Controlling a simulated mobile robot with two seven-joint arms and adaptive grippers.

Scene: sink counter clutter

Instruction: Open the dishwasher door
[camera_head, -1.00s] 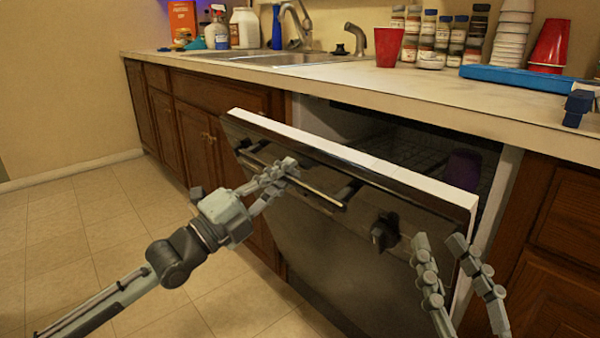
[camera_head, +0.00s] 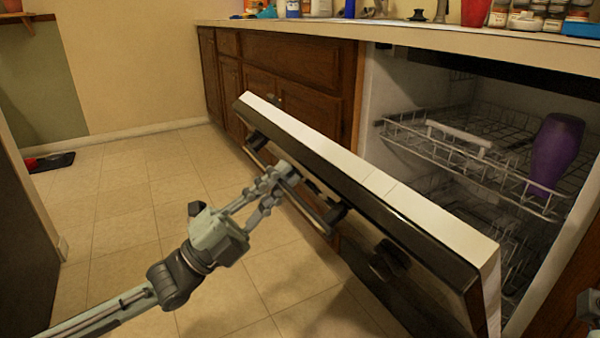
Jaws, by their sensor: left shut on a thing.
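The dishwasher door (camera_head: 372,184) is tilted well away from its opening, its white top edge slanting down to the right. Its bar handle (camera_head: 309,212) runs along the front face, with a dark knob (camera_head: 388,260) to the right. My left gripper (camera_head: 281,178) is shut on the handle, near its middle. My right gripper (camera_head: 589,305) shows only in part at the lower right edge, apart from the door; its fingers are mostly out of the picture.
Inside the dishwasher are an upper wire rack (camera_head: 460,150) with a purple cup (camera_head: 556,150) and a lower rack (camera_head: 500,240). Wooden cabinets (camera_head: 300,85) stand left of the opening. The counter (camera_head: 420,35) holds bottles and a red cup.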

